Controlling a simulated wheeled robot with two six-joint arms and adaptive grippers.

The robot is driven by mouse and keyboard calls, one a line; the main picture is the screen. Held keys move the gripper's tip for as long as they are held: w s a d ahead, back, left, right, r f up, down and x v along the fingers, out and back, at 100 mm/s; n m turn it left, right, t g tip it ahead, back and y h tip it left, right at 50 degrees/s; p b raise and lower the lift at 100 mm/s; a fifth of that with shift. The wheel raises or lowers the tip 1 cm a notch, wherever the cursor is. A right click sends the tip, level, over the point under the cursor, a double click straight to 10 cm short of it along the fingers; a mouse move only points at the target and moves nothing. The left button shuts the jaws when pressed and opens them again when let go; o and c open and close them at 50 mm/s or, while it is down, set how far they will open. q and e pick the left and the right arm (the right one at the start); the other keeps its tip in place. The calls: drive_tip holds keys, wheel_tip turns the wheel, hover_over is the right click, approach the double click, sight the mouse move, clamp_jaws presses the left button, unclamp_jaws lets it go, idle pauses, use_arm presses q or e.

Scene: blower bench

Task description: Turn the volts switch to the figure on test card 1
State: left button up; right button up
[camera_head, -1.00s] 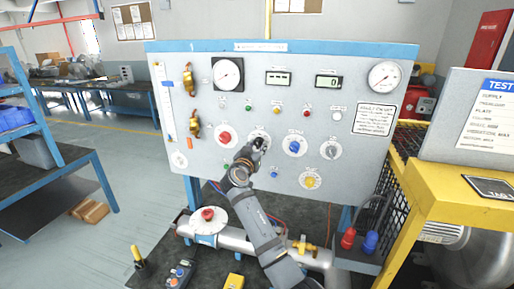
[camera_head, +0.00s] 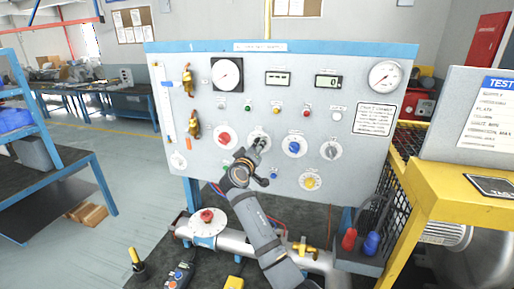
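The grey test panel (camera_head: 232,182) carries a row of rotary switches on white round plates: one with a red knob (camera_head: 224,139), one behind my gripper (camera_head: 251,134), one with a blue knob (camera_head: 294,147) and one with a grey knob (camera_head: 331,151). Their labels are too small to read, so I cannot tell which is volts. My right gripper (camera_head: 259,147) is at the lower part of the second plate and partly covers it; contact and finger opening are unclear. A white card headed TEST (camera_head: 487,118) is cut off at the right edge; its number and figures are out of view. My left gripper is not in view.
Gauges (camera_head: 228,74) and digital displays (camera_head: 328,82) line the panel's top. A yellow knob (camera_head: 310,182) sits low on it. Below are a pipe with a red-knobbed valve (camera_head: 207,216) and red and blue plugs (camera_head: 349,240). A yellow frame (camera_head: 450,190) stands at the right.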

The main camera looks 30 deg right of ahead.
drive_tip(key=shift+n, duration=0.4)
drive_tip(key=o, duration=1.1)
drive_tip(key=shift+o, duration=0.2)
drive_tip(key=shift+a, duration=0.1)
drive_tip(key=v, duration=0.7)
drive_tip(key=shift+s, duration=0.2)
drive_tip(key=shift+a, duration=0.15)
